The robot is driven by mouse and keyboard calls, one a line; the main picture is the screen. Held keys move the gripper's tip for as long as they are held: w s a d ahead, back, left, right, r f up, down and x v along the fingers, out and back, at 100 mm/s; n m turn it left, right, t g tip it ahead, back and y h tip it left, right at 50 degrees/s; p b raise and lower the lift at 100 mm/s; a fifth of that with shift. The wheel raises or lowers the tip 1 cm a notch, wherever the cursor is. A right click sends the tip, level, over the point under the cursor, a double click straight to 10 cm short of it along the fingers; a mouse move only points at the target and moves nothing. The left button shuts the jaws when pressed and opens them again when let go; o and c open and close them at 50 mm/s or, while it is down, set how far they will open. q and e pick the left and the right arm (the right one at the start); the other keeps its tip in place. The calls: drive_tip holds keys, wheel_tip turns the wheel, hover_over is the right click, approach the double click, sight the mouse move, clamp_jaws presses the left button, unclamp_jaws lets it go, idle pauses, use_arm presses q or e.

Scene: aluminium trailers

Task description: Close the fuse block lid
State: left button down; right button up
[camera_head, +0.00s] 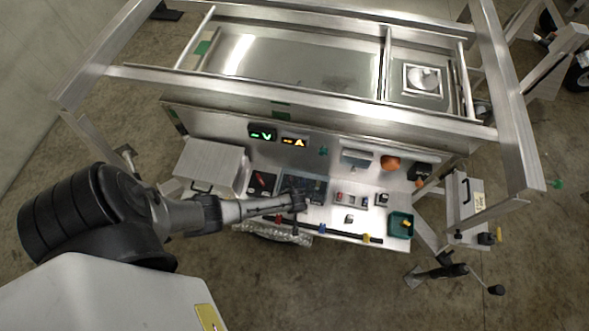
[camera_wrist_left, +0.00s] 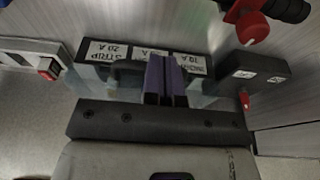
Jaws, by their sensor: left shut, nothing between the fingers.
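The fuse block (camera_head: 318,187) is on the panel shelf in the head view, partly covered by my left gripper (camera_head: 299,196). In the left wrist view the fuse block (camera_wrist_left: 98,50) is a dark strip with white labels, one reading STRIP 20 A. A clear, bluish piece, apparently the lid (camera_wrist_left: 202,97), shows on both sides of my fingers. I cannot tell how far it is tilted. My left gripper (camera_wrist_left: 165,82) is shut and empty, its purple fingers together in front of the labels. Whether they touch the lid is unclear. My right gripper is in neither view.
A grey box (camera_head: 210,165) stands left of the fuse block. Switches (camera_head: 350,200) and a green bin (camera_head: 400,224) are to its right. A dark bar (camera_head: 335,232) lies along the front edge. In the wrist view, a red knob (camera_wrist_left: 252,28) is close at upper right.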

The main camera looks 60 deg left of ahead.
use_arm(q)
drive_tip(key=s+d+r+p, duration=0.5)
drive_tip(key=r, duration=0.6)
drive_tip(key=shift+s+d, duration=0.2)
drive_tip(key=shift+d, duration=0.15)
drive_tip(key=shift+r, duration=0.1)
